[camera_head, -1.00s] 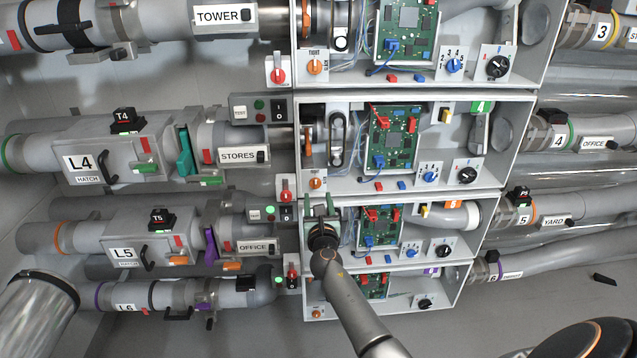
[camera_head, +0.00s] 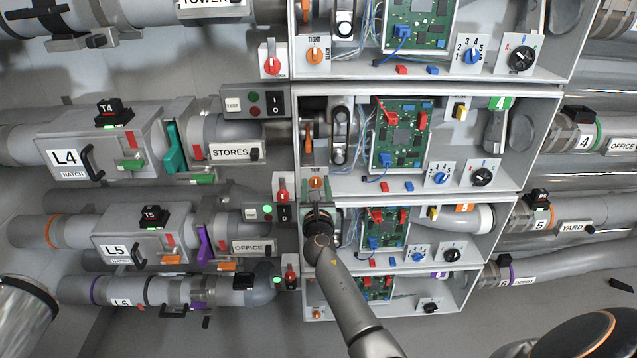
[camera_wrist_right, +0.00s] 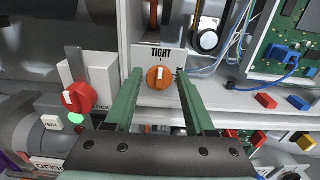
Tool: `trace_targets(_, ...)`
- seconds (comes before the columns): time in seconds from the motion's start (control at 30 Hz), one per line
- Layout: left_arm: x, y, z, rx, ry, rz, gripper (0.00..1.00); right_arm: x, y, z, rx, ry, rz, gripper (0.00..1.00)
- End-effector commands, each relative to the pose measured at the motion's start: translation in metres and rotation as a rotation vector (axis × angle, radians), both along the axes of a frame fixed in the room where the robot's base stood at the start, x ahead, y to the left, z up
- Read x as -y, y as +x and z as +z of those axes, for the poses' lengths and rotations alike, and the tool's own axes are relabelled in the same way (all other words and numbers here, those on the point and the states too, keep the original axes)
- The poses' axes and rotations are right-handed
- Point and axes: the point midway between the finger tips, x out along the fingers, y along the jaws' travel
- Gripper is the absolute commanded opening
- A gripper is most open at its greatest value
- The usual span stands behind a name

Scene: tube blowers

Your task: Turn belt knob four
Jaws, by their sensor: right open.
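The orange belt knob of box four (camera_head: 316,183) sits at the lower left of the box with the green 4 tag (camera_head: 501,103). It also shows in the right wrist view (camera_wrist_right: 159,77), under the word TIGHT, with its white mark roughly upright. My right gripper (camera_head: 319,207) is just below this knob in the head view. In the right wrist view its green fingers (camera_wrist_right: 158,84) are open, one on each side of the knob. I cannot tell whether they touch it. My left gripper is not in view.
A red lock knob (camera_wrist_right: 77,97) is left of the fingers. The box wall with red and blue blocks (camera_wrist_right: 266,101) is to the right. Box five (camera_head: 487,220) lies below, partly behind my arm. Box four holds a green circuit board (camera_head: 400,140).

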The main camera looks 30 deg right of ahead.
Motion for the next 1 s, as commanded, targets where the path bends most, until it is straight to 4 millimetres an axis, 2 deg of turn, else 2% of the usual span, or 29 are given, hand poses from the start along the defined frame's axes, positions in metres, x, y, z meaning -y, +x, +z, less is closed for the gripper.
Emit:
trace_targets(0.47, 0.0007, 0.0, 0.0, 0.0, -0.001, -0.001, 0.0, -0.0019, 0.0005, 0.0003, 0.0, 0.0, -0.001, 0.53)
trace_targets(0.93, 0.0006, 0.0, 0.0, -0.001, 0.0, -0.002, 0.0, -0.0019, 0.0005, 0.0001, 0.0, 0.0, 0.0, 0.01)
trace_targets(1.0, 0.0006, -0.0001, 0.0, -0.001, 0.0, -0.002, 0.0, -0.0019, 0.0005, 0.0001, 0.0, 0.0, 0.0, 0.0)
